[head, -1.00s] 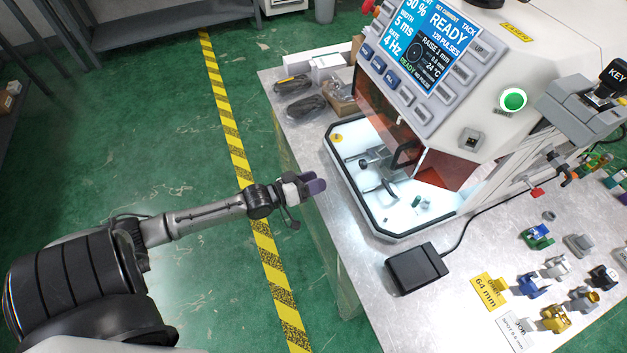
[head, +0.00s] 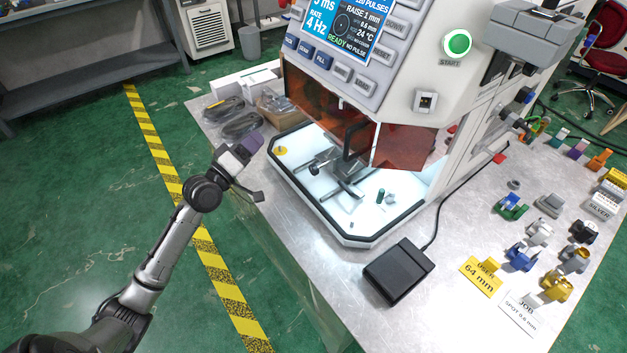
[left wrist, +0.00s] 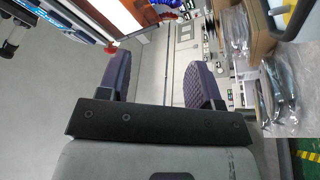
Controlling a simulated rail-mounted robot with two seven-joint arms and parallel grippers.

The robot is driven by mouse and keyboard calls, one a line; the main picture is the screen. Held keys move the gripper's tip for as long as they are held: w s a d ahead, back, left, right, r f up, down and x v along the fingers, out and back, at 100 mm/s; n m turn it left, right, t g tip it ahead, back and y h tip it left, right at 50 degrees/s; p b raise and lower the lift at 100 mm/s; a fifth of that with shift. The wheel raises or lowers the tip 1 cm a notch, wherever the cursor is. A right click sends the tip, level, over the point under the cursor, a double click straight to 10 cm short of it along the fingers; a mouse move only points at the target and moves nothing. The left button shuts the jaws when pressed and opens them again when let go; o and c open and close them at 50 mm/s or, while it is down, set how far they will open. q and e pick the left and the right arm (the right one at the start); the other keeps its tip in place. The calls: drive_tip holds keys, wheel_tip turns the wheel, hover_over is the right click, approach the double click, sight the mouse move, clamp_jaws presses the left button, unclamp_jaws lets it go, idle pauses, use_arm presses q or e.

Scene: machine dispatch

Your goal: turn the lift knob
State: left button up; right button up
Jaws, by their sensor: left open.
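The welding machine (head: 400,90) has an open lit chamber (head: 345,222). A metal lift stage with a small dark round knob (head: 314,168) stands on the chamber's white floor. I take this as the lift knob, but it is small and partly in shadow. The screen (head: 345,25) reads "RAISE 1 mm". My left gripper (head: 248,146) is left of the chamber, above the table's left edge, apart from the knob. In the left wrist view its two purple-padded fingers (left wrist: 163,80) are spread with nothing between them. My right gripper is not in view.
Orange shields (head: 405,146) hang at the chamber's front. Bagged dark items (head: 240,125) and a cardboard box (head: 272,102) lie behind my gripper. A black pedal (head: 398,272) sits in front. Several colored parts (head: 520,257) and cards stand at the right.

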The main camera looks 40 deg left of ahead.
sight(311, 170)
use_arm(q)
drive_tip(key=s+d+f+m+g+h, duration=0.3)
drive_tip(key=d+f+m+g+h, duration=0.2)
drive_tip(key=d+g+h, duration=0.15)
drive_tip(key=b+x, duration=0.2)
drive_tip(key=x, duration=0.9)
drive_tip(key=shift+w+f, duration=0.1)
drive_tip(key=shift+w, duration=0.15)
drive_tip(key=shift+b+x, duration=0.4)
drive_tip(key=shift+x, duration=0.65)
drive_tip(key=shift+c, duration=0.3)
drive_tip(key=c, duration=0.9)
drive_tip(key=shift+o, duration=0.2)
drive_tip(key=shift+r+m+p, duration=0.2)
drive_tip(key=shift+m+p, duration=0.2)
drive_tip(key=shift+p, duration=0.35)
drive_tip(key=shift+f, duration=0.15)
